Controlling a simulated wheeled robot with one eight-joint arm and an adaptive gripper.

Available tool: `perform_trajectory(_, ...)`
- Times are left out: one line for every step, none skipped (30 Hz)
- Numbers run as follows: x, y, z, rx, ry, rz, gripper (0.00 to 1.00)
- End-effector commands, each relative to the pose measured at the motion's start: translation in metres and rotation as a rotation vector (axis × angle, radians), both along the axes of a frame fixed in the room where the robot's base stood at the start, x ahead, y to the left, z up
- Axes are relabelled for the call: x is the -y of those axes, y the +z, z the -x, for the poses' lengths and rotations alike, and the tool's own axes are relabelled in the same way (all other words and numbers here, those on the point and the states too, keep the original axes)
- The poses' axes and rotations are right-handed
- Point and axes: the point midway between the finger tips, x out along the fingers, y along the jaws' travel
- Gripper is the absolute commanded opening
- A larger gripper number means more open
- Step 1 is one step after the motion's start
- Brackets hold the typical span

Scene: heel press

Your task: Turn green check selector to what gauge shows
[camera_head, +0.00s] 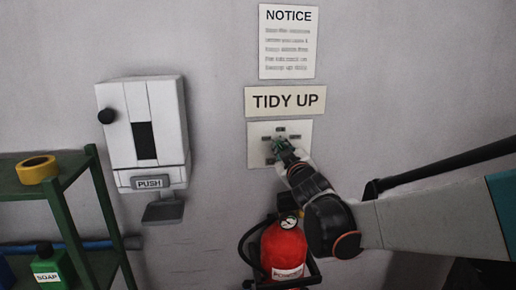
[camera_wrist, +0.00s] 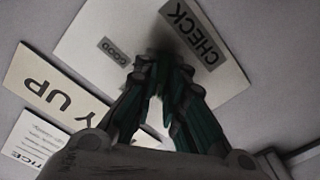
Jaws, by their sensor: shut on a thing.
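A pale selector panel (camera_head: 257,155) with several small dark labels is on the wall under the TIDY UP sign. My gripper (camera_head: 281,147) is at the middle of this panel, shut on the selector, which its fingers mostly hide. In the wrist view my gripper (camera_wrist: 163,62) closes against the panel (camera_wrist: 90,35), beside a large CHECK label (camera_wrist: 194,34) and a smaller label (camera_wrist: 113,51) that seems to read GOOD. The selector's pointing direction cannot be seen. A round white gauge (camera_head: 288,222) sits on top of the red fire extinguisher (camera_head: 284,250); its reading is too small to tell.
A white dispenser (camera_head: 145,120) marked PUSH is on the wall at left. A green shelf (camera_head: 75,165) holds yellow tape (camera_head: 37,169) and a green soap bottle (camera_head: 47,268). A NOTICE sheet (camera_head: 287,42) and the TIDY UP sign (camera_head: 285,101) are above the panel.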

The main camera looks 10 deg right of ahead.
Motion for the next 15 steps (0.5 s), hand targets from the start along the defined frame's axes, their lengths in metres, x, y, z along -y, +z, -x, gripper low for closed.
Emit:
perform_trajectory(-0.0002,0.0005,-0.0001,0.0,0.0,0.034,0.0)
perform_trajectory(-0.0003,0.0004,-0.0001,0.0,0.0,0.057,0.0)
perform_trajectory(-0.0002,0.0003,0.0,0.0,0.0,0.087,0.0)
perform_trajectory(-0.0003,0.0003,0.0,0.0,0.0,0.107,0.0)
perform_trajectory(-0.0003,0.0001,0.0001,0.0,0.0,0.126,0.0)
perform_trajectory(-0.0004,0.0,0.0001,0.0,0.0,0.15,0.0)
perform_trajectory(-0.0004,0.0,0.0001,0.0,0.0,0.167,0.0)
perform_trajectory(-0.0004,-0.0001,0.0002,0.0,0.001,0.184,0.0)
perform_trajectory(-0.0005,-0.0002,0.0002,0.0,0.001,0.202,0.0)
perform_trajectory(-0.0005,-0.0003,0.0002,0.0,0.001,0.216,0.0)
perform_trajectory(-0.0005,-0.0003,0.0002,0.0,0.001,0.228,0.0)
perform_trajectory(-0.0005,-0.0005,0.0003,0.0,0.001,0.241,0.0)
perform_trajectory(-0.0005,-0.0005,0.0002,0.0,0.001,0.251,0.0)
perform_trajectory(-0.0006,-0.0006,0.0003,0.0,0.001,0.261,0.0)
perform_trajectory(-0.0006,-0.0006,0.0003,0.0,0.001,0.271,0.0)
